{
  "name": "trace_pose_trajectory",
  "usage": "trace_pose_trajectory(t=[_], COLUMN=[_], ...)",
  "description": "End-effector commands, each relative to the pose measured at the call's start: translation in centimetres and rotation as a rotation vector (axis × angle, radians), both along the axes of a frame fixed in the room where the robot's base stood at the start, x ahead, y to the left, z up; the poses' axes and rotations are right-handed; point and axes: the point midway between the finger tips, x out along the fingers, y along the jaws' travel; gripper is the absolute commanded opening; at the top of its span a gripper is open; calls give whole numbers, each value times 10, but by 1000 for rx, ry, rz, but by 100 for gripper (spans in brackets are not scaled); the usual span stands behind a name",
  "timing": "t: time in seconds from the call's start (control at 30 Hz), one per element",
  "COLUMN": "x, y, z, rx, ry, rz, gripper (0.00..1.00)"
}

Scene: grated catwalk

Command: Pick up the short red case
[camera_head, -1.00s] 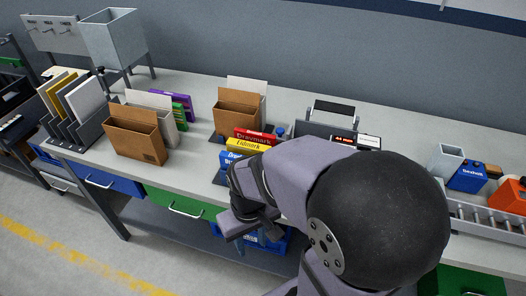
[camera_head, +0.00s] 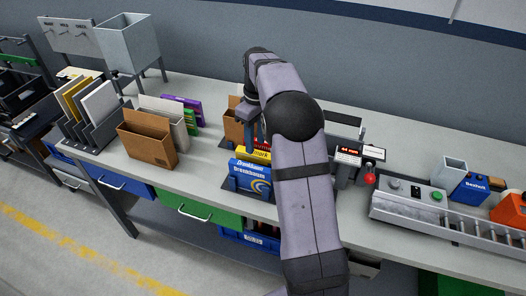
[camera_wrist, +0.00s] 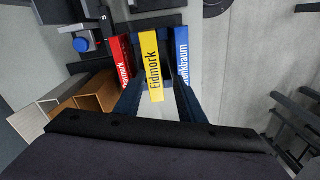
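The red case (camera_wrist: 123,62) stands at the left end of a short row of cases in the wrist view, with partly readable white lettering. Beside it are the yellow case (camera_wrist: 151,65), marked "Eidmark", and a blue case (camera_wrist: 182,55). My gripper (camera_wrist: 158,88) is open above the row. Its dark blue fingers are apart, with the yellow case showing between them; I see nothing held. In the head view my arm hides most of the red case. The yellow case (camera_head: 259,155) and blue cases (camera_head: 250,176) show below my wrist.
A brown cardboard holder (camera_head: 148,140) and a grey sorter (camera_head: 100,130) stand left on the bench. Another brown holder (camera_head: 233,127) is close behind the row.

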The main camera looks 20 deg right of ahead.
Motion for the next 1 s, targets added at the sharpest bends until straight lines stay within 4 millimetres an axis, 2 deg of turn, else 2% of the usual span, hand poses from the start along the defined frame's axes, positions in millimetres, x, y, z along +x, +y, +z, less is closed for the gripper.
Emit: trace_pose_trajectory(t=[0.1,0.2,0.4,0.5,0.7,1.0], x=[21,33,43,46,47,47], y=[-22,-36,-50,-50,-51,-50], z=[-11,-18,-26,-40,-43,-62], rx=[-7,-16,-24,-38,-45,-44], ry=[-3,-8,-12,-10,-10,-11], rz=[90,159,234,269,280,279], gripper=[36,36,36,36,36,36])
